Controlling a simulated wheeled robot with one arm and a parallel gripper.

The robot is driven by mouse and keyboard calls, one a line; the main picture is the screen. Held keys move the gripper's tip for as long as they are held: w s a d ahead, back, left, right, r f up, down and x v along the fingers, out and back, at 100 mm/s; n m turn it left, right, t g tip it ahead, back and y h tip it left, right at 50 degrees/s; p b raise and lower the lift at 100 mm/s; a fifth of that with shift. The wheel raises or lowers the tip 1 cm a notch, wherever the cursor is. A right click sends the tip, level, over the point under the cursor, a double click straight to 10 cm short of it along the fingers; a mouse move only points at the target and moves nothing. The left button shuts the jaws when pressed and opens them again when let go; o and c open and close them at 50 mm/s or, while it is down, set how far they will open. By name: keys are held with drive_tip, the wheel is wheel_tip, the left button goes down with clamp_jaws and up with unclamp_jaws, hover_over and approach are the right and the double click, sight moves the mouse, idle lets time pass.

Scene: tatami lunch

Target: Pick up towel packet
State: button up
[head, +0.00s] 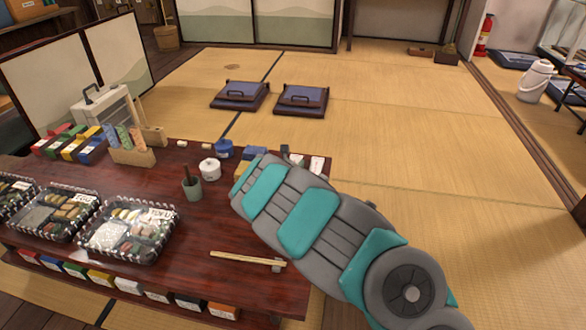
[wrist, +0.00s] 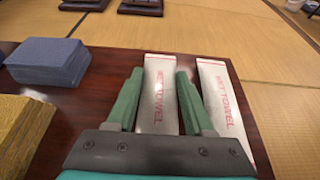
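Two long white towel packets with red "WET TOWEL" print lie side by side on the dark red table in the wrist view, a left packet (wrist: 160,74) and a right packet (wrist: 221,95). In the head view they show at the table's far right corner, the left packet (head: 298,160) beside the right packet (head: 317,165). My gripper (wrist: 160,78) is open, its two green fingers on either side of the left packet. Whether the fingers touch the packet, and their height above the table, cannot be told. My arm covers part of the table in the head view.
A blue stack (wrist: 48,62) and a yellow stack (wrist: 22,125) lie left of my gripper. A white pot (head: 210,169), a grey-green cup (head: 192,188), chopsticks (head: 248,261) and bento boxes (head: 130,229) stand on the table (head: 225,215).

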clamp_jaws()
drive_tip(key=shift+r, duration=0.15)
